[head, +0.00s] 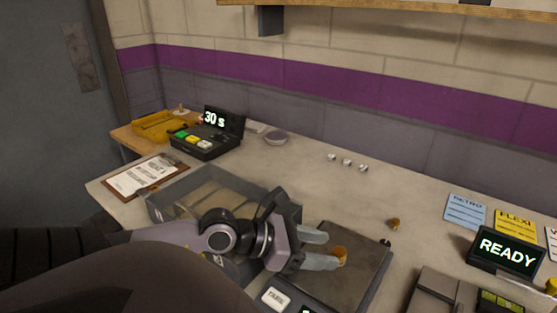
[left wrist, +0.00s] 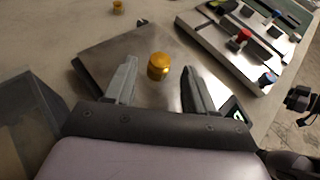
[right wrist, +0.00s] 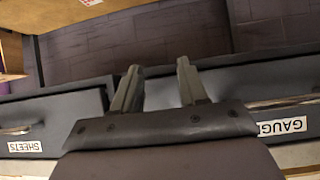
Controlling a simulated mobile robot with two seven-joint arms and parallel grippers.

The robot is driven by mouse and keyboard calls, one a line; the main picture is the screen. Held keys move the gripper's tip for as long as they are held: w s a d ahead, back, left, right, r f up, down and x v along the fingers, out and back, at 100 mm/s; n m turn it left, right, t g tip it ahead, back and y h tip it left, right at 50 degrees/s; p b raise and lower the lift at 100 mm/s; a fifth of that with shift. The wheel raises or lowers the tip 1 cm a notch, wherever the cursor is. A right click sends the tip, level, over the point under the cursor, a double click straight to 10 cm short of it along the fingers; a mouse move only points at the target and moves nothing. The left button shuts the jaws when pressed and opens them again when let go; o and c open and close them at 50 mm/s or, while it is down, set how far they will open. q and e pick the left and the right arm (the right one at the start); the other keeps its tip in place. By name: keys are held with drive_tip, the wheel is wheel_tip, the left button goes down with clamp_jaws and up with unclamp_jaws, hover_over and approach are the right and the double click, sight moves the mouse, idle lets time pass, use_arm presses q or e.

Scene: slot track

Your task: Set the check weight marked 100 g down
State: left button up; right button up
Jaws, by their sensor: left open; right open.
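A small brass check weight (head: 340,253) stands upright on the scale's square metal plate (head: 350,232); its marking cannot be read. In the left wrist view the weight (left wrist: 158,67) stands on the plate (left wrist: 130,45) between and just beyond my left fingertips. My left gripper (head: 325,250) is open around it, with a gap on both sides in the wrist view. A second, smaller brass weight (head: 394,223) stands on the bench behind the scale; it also shows in the left wrist view (left wrist: 118,7). My right gripper (right wrist: 158,80) is open and empty, facing drawer fronts.
A grey tray (head: 165,207) sits left of the scale, near a clipboard (head: 147,175). A timer (head: 205,140) reads 30 s. Several small metal pieces (head: 347,162) stand at the back. A READY display (head: 507,250) and a slotted track (left wrist: 225,45) are right of the scale.

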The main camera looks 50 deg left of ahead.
use_arm(q)
drive_tip(key=v, duration=0.9)
drive_tip(key=shift+b, duration=0.4)
drive_tip(key=shift+s+a, duration=0.1)
drive_tip(key=shift+s, duration=0.05)
drive_tip(key=shift+s, duration=0.1)
